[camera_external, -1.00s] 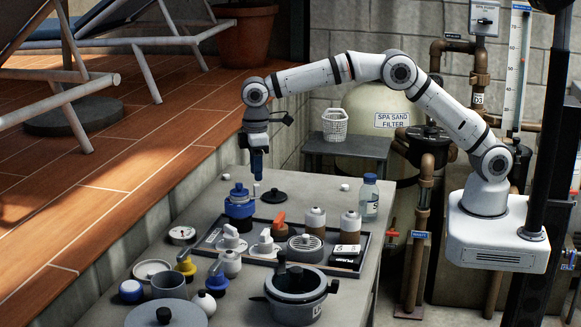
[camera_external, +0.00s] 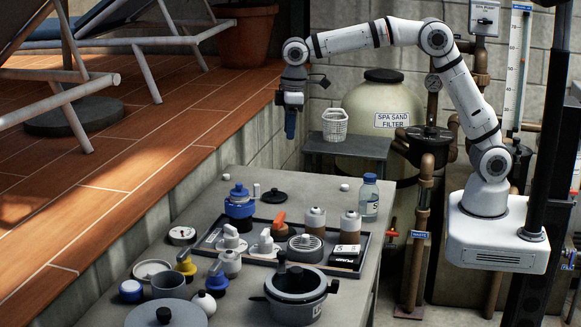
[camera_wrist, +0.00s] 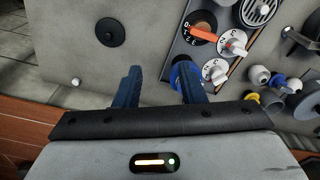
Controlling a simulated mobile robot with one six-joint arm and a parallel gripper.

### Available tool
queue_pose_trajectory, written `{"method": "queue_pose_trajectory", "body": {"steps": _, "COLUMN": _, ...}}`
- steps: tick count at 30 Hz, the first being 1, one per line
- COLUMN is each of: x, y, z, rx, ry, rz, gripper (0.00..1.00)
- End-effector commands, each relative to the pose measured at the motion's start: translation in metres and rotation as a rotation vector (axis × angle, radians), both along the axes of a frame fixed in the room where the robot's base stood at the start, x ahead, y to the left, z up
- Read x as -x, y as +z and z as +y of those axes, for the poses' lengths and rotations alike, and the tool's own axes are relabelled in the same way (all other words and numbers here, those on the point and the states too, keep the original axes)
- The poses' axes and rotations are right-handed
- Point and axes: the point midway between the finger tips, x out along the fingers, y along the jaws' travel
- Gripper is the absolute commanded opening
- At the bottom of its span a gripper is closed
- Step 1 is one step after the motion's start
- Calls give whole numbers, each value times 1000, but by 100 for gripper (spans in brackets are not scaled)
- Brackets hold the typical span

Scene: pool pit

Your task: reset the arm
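My gripper (camera_external: 290,124) hangs pointing down, high above the far end of the grey table (camera_external: 225,185), with nothing below it touching. In the wrist view my gripper (camera_wrist: 160,85) shows its two blue fingers spread apart with nothing between them. A blue-topped fitting (camera_external: 239,203) stands on the table below, and its blue part (camera_wrist: 182,74) shows partly hidden behind the right finger in the wrist view.
A dark tray (camera_external: 376,238) holds valve knobs, jars and a round grille. A bottle (camera_external: 369,198), a black disc lid (camera_external: 274,196) and a grey pot (camera_external: 296,297) stand around it. A white basket (camera_external: 334,125) sits on a stand by the sand filter (camera_external: 378,105).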

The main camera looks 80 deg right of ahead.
Motion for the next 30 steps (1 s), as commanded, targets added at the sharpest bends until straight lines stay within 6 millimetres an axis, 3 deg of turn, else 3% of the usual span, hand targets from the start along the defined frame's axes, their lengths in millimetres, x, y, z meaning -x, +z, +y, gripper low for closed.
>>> {"method": "queue_pose_trajectory", "body": {"steps": 6, "x": 75, "y": 29, "z": -54, "rx": -15, "ry": -101, "rz": -53, "gripper": 36}}
{"method": "queue_pose_trajectory", "body": {"steps": 12, "x": 152, "y": 33, "z": -94, "rx": -28, "ry": -190, "rz": -102, "gripper": 36}}
{"method": "queue_pose_trajectory", "body": {"steps": 21, "x": 269, "y": 3, "z": -135, "rx": -42, "ry": -321, "rz": -170, "gripper": 36}}
{"method": "queue_pose_trajectory", "body": {"steps": 25, "x": 304, "y": -15, "z": -143, "rx": -46, "ry": -360, "rz": -191, "gripper": 36}}
{"method": "queue_pose_trajectory", "body": {"steps": 30, "x": 326, "y": -28, "z": -147, "rx": -49, "ry": -386, "rz": -204, "gripper": 36}}
